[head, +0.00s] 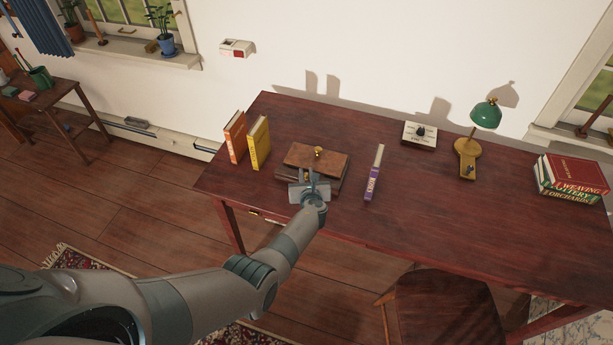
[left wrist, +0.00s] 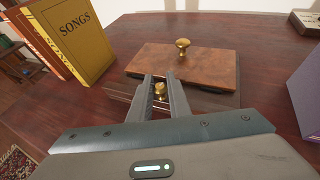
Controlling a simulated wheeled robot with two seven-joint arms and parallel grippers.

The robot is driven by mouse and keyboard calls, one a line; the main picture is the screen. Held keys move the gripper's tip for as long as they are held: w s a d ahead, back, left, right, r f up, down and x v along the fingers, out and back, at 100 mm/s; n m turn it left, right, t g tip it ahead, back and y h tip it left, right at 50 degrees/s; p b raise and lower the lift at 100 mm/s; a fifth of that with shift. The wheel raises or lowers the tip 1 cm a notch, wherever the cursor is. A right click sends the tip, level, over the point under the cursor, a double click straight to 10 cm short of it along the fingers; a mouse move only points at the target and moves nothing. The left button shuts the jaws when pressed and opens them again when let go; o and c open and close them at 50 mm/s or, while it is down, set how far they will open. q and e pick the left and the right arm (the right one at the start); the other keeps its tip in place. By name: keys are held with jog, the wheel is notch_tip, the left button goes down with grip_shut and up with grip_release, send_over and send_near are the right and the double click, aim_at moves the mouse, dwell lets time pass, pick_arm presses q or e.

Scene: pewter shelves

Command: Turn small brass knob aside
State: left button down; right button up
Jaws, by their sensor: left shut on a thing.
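A low wooden box (head: 338,183) stands on the desk, also seen in the left wrist view (left wrist: 218,98). Its reddish-brown top (left wrist: 150,58) carries a larger brass knob (left wrist: 182,44), which also shows in the head view (head: 319,151). The small brass knob (left wrist: 160,90) sits low at the near side of the box, between my left fingers. My left gripper (left wrist: 160,80) is shut on this small knob; in the head view the gripper (head: 308,182) is at the box's front. The fingers hide the knob's sides. My right gripper is in neither view.
A yellow book (head: 259,143) and an orange book (head: 236,138) stand left of the box. A purple book (head: 373,175) stands close on its right. A dial box (head: 419,136), a green lamp (head: 486,115) and stacked books (head: 574,172) are farther right. The desk front is clear.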

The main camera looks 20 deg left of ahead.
pick_arm(q)
jog(key=shift+w+n+g+y+b, duration=0.1)
jog(key=shift+n+g+y+b, duration=0.6)
jog(key=shift+n+y+b, duration=0.6)
jog(key=shift+r, duration=0.1)
jog(key=c, duration=1.9)
grip_release()
jog(key=shift+c, duration=0.2)
